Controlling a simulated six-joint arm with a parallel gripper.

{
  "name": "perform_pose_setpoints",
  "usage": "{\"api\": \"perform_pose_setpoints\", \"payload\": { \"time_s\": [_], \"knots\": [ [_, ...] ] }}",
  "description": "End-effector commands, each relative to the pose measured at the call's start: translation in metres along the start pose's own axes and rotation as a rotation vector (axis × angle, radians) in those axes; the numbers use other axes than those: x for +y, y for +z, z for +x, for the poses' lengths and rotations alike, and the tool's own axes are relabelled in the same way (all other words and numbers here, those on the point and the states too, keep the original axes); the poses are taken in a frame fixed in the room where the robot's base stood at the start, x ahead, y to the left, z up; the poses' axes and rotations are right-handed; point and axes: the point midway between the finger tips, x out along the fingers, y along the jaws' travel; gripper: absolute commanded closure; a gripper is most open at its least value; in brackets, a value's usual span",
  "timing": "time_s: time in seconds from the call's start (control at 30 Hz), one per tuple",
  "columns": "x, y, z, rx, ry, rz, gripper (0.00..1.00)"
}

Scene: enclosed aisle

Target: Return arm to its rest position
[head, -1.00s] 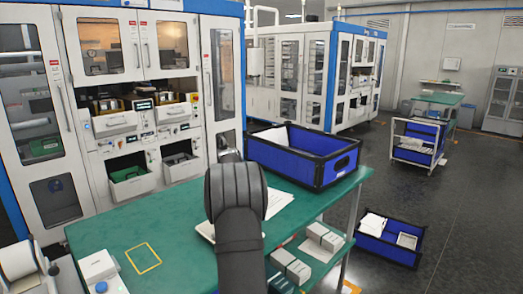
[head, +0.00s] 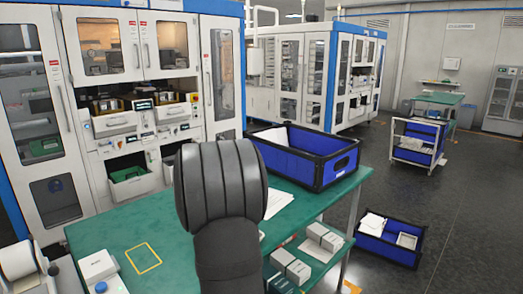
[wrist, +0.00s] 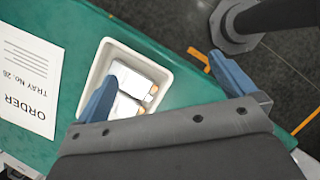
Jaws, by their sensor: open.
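My arm fills the lower middle of the head view and hides my gripper there. In the wrist view my gripper (wrist: 165,90) is open, with its two blue fingers spread apart and nothing held between them. Below it a white tray (wrist: 168,78) with pale packets (wrist: 135,77) in it sits on the green table (wrist: 75,20). The left finger overlaps the tray in the picture. The right finger is over the table's edge side.
A printed order sheet (wrist: 30,80) lies left of the tray. A blue crate (head: 325,172) stands on the table (head: 110,235) at the right. White cabinets (head: 95,165) stand behind.

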Motion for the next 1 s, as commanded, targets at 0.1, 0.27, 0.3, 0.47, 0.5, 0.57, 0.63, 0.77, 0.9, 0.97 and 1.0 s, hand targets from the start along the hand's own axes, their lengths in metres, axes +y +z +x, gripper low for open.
{"api": "perform_pose_setpoints", "payload": {
  "time_s": [0.1, 0.27, 0.3, 0.47, 0.5, 0.57, 0.63, 0.77, 0.9, 0.97, 1.0],
  "knots": [
    [-0.014, -0.015, -0.006, 0.001, 0.059, -0.143, 0.00],
    [-0.031, -0.033, -0.012, 0.000, 0.137, -0.329, 0.00],
    [-0.035, -0.037, -0.013, 0.000, 0.155, -0.375, 0.00],
    [-0.053, -0.053, -0.017, 0.001, 0.229, -0.554, 0.00],
    [-0.058, -0.057, -0.018, 0.001, 0.248, -0.597, 0.00],
    [-0.065, -0.062, -0.019, 0.000, 0.275, -0.663, 0.00],
    [-0.072, -0.068, -0.021, 0.000, 0.304, -0.733, 0.00],
    [-0.070, -0.091, -0.016, 0.000, 0.303, -0.744, 0.00],
    [-0.069, -0.107, -0.014, 0.000, 0.304, -0.740, 0.00],
    [-0.069, -0.112, -0.013, 0.000, 0.304, -0.738, 0.00],
    [-0.068, -0.114, -0.013, 0.000, 0.304, -0.738, 0.00]
  ]
}}
